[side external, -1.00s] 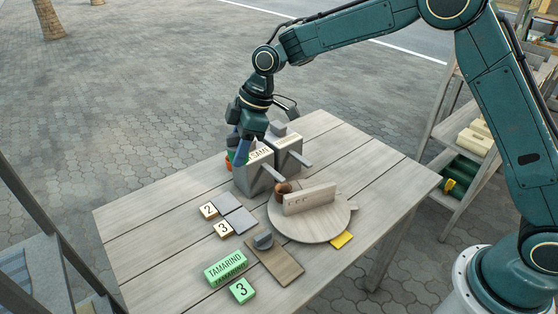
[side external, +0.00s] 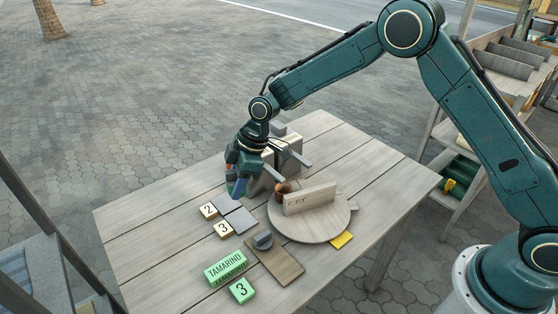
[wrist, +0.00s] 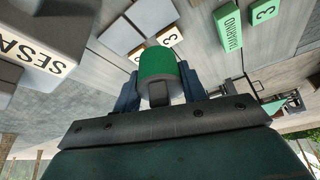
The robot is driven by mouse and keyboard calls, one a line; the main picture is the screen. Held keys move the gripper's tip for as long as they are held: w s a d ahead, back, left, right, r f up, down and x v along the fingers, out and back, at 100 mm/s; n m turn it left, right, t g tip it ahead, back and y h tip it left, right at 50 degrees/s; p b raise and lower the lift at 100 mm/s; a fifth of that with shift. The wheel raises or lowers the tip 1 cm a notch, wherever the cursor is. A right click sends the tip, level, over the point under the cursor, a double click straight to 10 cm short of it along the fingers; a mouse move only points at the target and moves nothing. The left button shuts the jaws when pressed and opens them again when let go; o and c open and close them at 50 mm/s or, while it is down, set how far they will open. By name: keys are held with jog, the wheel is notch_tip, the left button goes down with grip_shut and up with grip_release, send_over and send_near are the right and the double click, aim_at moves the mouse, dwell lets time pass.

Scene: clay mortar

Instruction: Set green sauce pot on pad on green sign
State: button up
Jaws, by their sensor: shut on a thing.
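My gripper (side external: 236,188) is shut on the green sauce pot, which shows clearly between its blue fingers in the wrist view (wrist: 158,62). In the side view the pot is mostly hidden by the fingers. The gripper is above the table, just left of the grey boxes and behind the number tiles. The green TAMARIND sign (side external: 226,268) lies at the front left with a green 3 tile (side external: 242,291) beside it. Two grey square pads, one farther back (side external: 226,203) and one nearer (side external: 240,220), lie beside the cream 2 tile (side external: 208,210) and cream 3 tile (side external: 223,229).
Grey boxes (side external: 285,155), one labelled SESAME in the wrist view (wrist: 45,60), stand behind the gripper. A round board (side external: 310,228) carries a brown pot (side external: 283,187) and an upright plate (side external: 309,199). A wooden board (side external: 279,265) holds a dark grey lidded piece (side external: 263,240).

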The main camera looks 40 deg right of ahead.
send_over(236, 220)
jog(key=d, duration=0.1)
jog(key=f, duration=0.6)
jog(key=shift+s+d, duration=0.1)
jog(key=shift+s, duration=0.2)
jog(key=shift+f, duration=0.1)
jog(key=shift+f, duration=2)
jog(key=shift+f, duration=0.1)
jog(key=o, duration=1.2)
jog(key=v, duration=1.2)
jog(key=shift+s+d, duration=0.1)
